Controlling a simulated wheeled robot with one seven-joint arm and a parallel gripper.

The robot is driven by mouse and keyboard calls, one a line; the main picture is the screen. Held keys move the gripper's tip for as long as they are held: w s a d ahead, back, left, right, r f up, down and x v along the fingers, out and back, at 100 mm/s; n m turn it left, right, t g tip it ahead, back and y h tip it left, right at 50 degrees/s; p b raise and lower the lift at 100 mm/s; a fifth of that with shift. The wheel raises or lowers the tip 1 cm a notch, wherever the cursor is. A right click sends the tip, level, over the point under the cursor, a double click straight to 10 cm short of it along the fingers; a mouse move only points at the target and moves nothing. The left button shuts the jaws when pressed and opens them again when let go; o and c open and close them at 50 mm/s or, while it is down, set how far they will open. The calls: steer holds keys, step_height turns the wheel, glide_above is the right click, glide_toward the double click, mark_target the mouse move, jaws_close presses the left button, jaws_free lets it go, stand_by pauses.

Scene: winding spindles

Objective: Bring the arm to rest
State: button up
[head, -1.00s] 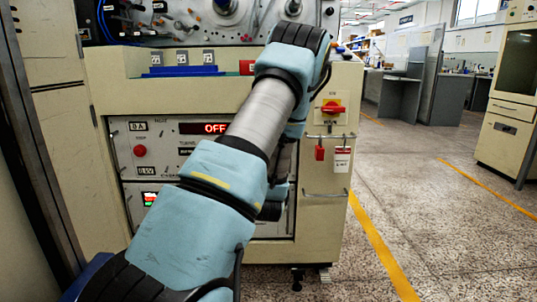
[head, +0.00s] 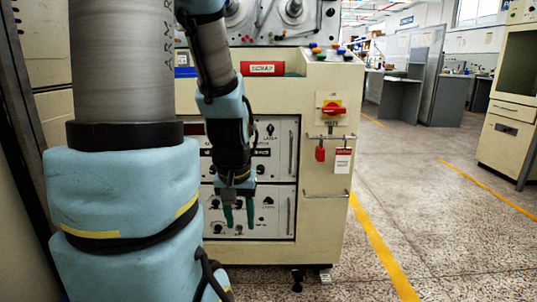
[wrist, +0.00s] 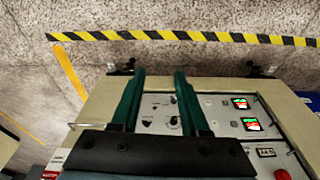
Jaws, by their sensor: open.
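My gripper (head: 239,222) hangs pointing down in front of the cream machine's lower control panel in the head view. Its two green fingers are apart with nothing between them. In the wrist view my gripper (wrist: 159,75) also shows open and empty, with the machine's front panel (wrist: 158,112) behind and between the fingers. My blue padded arm rises at the left of the head view, folds over at the top and comes down to the gripper. The top of the arm is cut off by the frame.
The cream machine (head: 320,225) stands close ahead, with a red rotary switch (head: 333,108), hanging tags (head: 342,160) and handles on its front. Speckled floor (head: 430,210) lies open to the right. A cream cabinet (head: 510,130) stands far right. Striped tape (wrist: 180,36) marks the floor.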

step_height(320, 180, up, 30)
steer(key=s+p, duration=0.1)
steer(key=p, duration=2.8)
steer(key=shift+s+a+p, duration=0.2)
steer(key=shift+p, duration=0.15)
